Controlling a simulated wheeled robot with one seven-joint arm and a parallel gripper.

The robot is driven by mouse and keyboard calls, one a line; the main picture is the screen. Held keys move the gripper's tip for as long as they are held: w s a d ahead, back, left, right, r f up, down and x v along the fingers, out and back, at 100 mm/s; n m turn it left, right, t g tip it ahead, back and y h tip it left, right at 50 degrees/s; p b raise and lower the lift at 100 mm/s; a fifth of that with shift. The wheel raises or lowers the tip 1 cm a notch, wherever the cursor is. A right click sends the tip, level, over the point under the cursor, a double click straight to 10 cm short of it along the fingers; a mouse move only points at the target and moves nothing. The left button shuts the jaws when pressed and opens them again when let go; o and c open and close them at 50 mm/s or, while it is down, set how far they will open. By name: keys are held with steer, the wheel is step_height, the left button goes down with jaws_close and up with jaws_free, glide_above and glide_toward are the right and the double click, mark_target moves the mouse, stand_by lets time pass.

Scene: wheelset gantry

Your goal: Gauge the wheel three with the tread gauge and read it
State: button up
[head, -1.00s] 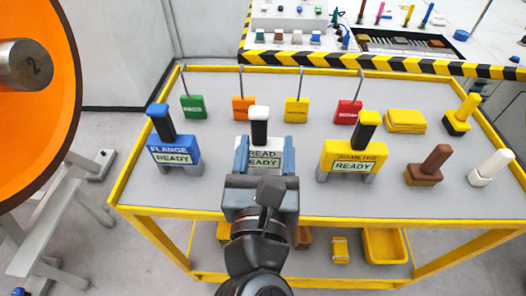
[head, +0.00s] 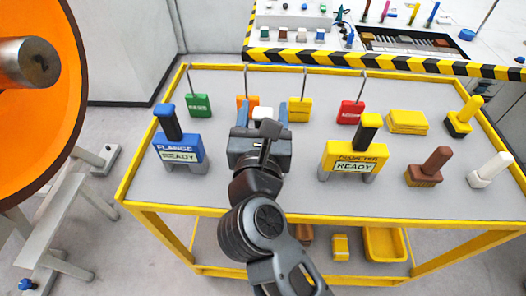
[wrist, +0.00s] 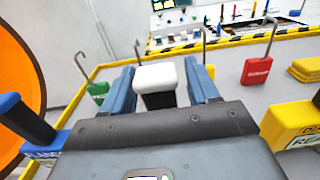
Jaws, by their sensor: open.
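The tread gauge (head: 262,113) stands on the cart with its white-capped black handle up; my arm hides its label and body in the head view. My gripper (head: 264,118) is open, with its blue fingers on either side of the handle. In the wrist view, the white cap (wrist: 155,75) sits between the fingers (wrist: 159,82), with a gap on each side. A large orange wheel (head: 62,130) is at the left edge; the mark on its hub (head: 28,62) is too unclear to read. Wheel three cannot be made out.
The blue flange gauge (head: 180,148) stands left of my gripper, the yellow diameter gauge (head: 352,158) right. Tags on hooks, including a green one (head: 199,105) and a red one (head: 350,111), line the back. Brushes stand at the right. The yellow-edged cart (head: 320,200) has bare top in front.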

steer(key=shift+c, duration=0.2)
jaws_close()
stand_by(0.5)
